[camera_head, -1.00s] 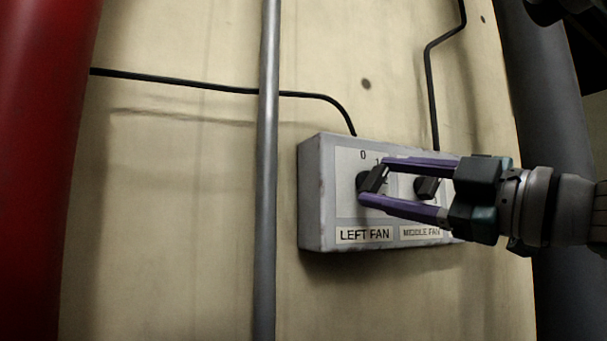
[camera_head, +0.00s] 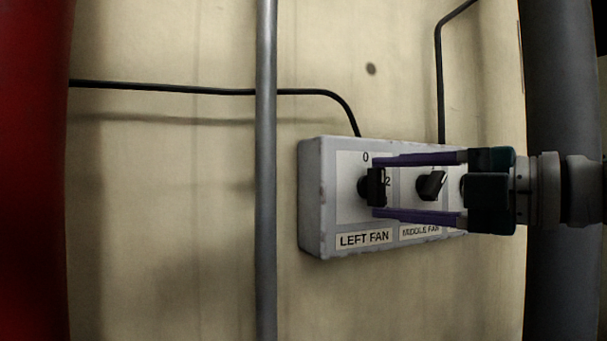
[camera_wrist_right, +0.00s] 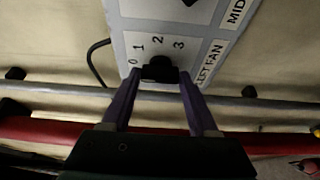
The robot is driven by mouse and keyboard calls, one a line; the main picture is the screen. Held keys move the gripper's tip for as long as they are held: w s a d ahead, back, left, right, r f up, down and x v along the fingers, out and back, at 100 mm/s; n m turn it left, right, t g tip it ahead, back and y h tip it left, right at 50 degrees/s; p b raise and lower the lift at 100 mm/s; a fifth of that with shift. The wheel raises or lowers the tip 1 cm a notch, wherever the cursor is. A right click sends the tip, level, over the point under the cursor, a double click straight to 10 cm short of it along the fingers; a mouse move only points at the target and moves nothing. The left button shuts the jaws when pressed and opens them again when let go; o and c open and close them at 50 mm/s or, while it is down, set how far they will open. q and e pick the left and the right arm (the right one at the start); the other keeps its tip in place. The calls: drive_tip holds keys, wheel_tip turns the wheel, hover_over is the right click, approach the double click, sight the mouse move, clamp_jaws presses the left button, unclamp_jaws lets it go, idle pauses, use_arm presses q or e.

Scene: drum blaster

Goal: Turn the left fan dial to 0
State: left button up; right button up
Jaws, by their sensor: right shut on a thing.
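The left fan dial (camera_head: 364,187) is a black knob on the grey control box above the LEFT FAN label (camera_head: 364,239). My right gripper (camera_head: 376,186) comes in from the right, with one purple finger above the dial's grip bar and one below, and is shut on it. The bar looks roughly upright in the head view. My left gripper is out of view.
The middle fan dial (camera_head: 431,185) sits just right, between my fingers in the picture. A third dial is mostly hidden by my gripper. A grey vertical pipe (camera_head: 266,210) stands left of the box (camera_head: 311,200). Black cables (camera_head: 160,86) run along the wall.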

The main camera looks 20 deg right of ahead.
idle(0.4)
drive_tip(key=o, duration=1.4)
